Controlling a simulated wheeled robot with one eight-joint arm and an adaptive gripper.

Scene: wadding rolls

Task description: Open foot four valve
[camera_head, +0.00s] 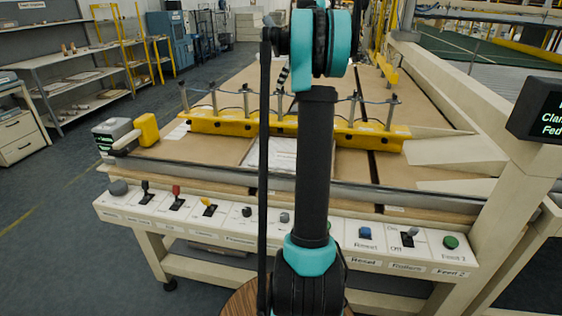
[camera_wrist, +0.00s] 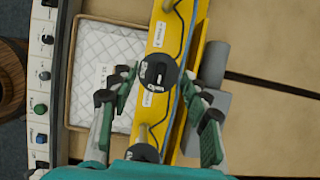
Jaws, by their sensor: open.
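A yellow bar (camera_head: 220,125) lies across the table and carries several upright posts and blue hoses. In the wrist view the same bar (camera_wrist: 187,25) runs top to bottom. A dark round valve knob (camera_wrist: 158,72) with a pale marking sits on it in the middle of the view. My gripper (camera_wrist: 159,82) is open, with one finger on each side of this knob. I cannot tell whether the fingers touch it. A second dark knob (camera_wrist: 145,153) shows lower on the bar, partly cut off by my gripper. My arm hides the gripper in the head view.
A white quilted pad (camera_wrist: 103,60) lies beside the bar. A control panel (camera_head: 130,207) with knobs and switches runs along the table's front edge. A yellow and grey device (camera_head: 146,129) stands at the left. A dark screen (camera_head: 540,110) is at the right.

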